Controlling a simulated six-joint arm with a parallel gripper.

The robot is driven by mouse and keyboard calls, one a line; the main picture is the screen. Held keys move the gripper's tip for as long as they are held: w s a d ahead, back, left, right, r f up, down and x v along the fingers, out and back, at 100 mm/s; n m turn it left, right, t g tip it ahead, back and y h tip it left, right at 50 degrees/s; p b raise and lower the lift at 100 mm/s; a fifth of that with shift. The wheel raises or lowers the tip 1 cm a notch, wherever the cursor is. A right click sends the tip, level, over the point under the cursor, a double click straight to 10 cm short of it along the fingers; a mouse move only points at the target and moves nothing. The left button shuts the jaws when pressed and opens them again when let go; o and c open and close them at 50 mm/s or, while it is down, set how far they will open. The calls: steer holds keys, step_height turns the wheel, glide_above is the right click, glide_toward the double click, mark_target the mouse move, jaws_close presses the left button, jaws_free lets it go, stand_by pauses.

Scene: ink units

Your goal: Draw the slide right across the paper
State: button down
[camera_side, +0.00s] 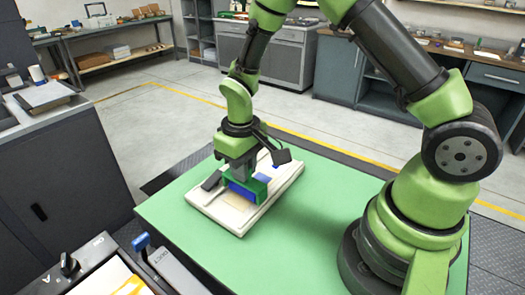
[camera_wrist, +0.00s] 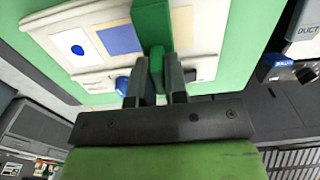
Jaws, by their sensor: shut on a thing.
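The green slide (camera_side: 259,189) lies across a cream tray (camera_side: 222,214), and it shows as a green bar in the wrist view (camera_wrist: 152,24). My gripper (camera_wrist: 156,76) is shut on the slide, one finger on each side. In the side view my gripper (camera_side: 240,178) points down over the tray. A blue rectangle (camera_wrist: 118,38) is on the paper left of the slide. The paper under the slide is hidden.
A white card with a blue spot (camera_wrist: 77,49) lies left of the paper in the wrist view. A dark block (camera_side: 211,180) sits at the tray's left. The green table (camera_side: 300,225) is bare around the tray. A console with a blue-topped lever (camera_side: 141,241) stands in front.

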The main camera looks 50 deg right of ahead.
steer(key=shift+a, duration=1.7)
steer(key=c, duration=1.1)
jaws_free()
steer(key=shift+c, duration=0.2)
steer(key=shift+r, duration=0.1)
step_height(320, 180, up, 10)
